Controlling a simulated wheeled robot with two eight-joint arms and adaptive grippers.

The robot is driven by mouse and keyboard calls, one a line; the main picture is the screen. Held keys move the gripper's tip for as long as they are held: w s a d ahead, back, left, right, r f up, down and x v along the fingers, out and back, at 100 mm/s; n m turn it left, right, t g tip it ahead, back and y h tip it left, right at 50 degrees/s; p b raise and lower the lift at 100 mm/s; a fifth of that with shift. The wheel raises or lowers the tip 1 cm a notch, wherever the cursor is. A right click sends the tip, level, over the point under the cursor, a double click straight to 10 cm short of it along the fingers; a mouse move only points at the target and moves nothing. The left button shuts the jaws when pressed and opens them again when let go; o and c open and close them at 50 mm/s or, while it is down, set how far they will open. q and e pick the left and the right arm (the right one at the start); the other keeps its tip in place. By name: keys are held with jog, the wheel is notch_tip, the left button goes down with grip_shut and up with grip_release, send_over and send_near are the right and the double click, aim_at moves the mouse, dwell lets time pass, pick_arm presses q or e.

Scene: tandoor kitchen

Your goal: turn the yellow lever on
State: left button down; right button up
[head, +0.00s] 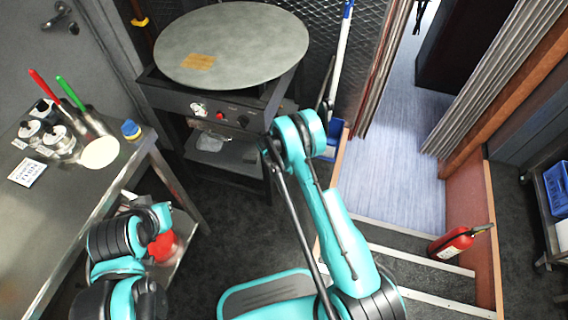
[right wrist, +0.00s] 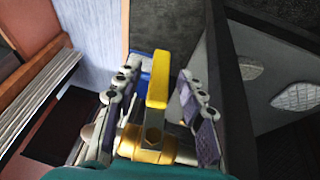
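The yellow lever (right wrist: 158,82) stands up from a round yellow valve body (right wrist: 148,143) in the right wrist view. My right gripper (right wrist: 157,74) is open, with one finger on each side of the lever and visible gaps between fingers and lever. In the head view my right arm reaches the right side of the griddle stand; its gripper and this lever are hidden there behind the arm. My left arm is folded at the lower left of the head view, and its gripper cannot be made out.
The griddle stand (head: 172,94) carries a large round plate (head: 232,45). A blue-handled broom (head: 341,50) stands close beside my right arm. Steps with a fire extinguisher (head: 455,243) lie at right.

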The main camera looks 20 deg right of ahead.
jog(key=shift+x, duration=1.2)
jog(key=shift+c, duration=0.3)
grip_shut()
